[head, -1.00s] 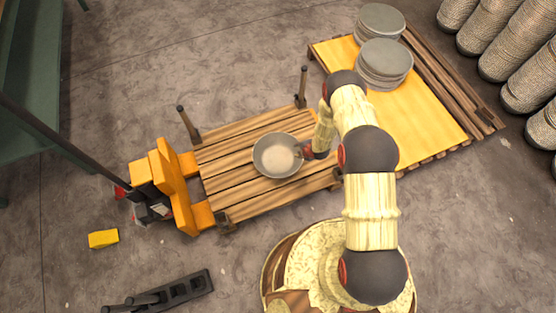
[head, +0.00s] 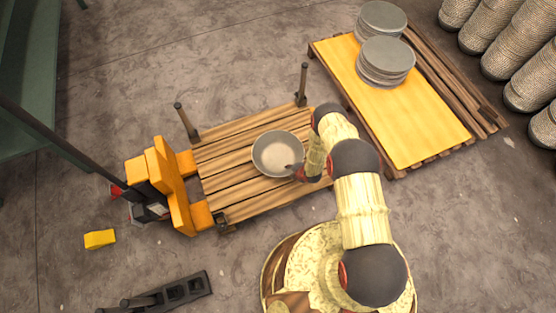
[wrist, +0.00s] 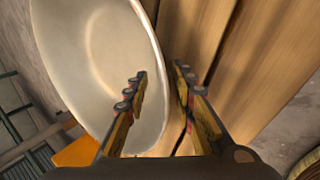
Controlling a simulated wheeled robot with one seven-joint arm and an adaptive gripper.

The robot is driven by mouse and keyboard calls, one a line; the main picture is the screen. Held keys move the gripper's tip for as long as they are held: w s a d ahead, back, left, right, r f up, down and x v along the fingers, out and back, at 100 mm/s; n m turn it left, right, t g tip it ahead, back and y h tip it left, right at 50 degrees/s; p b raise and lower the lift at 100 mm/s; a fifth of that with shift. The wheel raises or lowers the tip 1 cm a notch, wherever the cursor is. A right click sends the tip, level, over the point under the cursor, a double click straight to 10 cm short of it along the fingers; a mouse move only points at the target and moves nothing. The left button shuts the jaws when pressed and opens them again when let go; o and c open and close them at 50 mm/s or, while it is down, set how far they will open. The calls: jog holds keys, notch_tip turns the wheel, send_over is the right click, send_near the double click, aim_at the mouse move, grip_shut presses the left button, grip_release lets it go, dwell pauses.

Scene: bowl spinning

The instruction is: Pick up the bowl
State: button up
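A round grey bowl (head: 270,158) sits upright on the wooden pallet (head: 237,192). My gripper (head: 296,172) is at the bowl's lower right rim in the head view. In the wrist view the bowl (wrist: 85,50) fills the left side, with its pale inside showing. My gripper (wrist: 161,69) is open there, one finger over the inside of the bowl and the other outside it above the planks. The rim passes between the fingers, with a gap on the outer side. Whether the inner finger touches the wall cannot be told.
An orange pallet jack (head: 172,185) stands at the pallet's left end. Dark posts (head: 301,85) rise from the pallet's far edge. A second pallet with a yellow sheet (head: 410,125) carries stacked grey discs (head: 385,62). A yellow block (head: 100,239) lies on the floor.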

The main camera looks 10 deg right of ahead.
jog(key=shift+x, duration=0.95)
grip_shut()
jog(key=shift+r, duration=0.1)
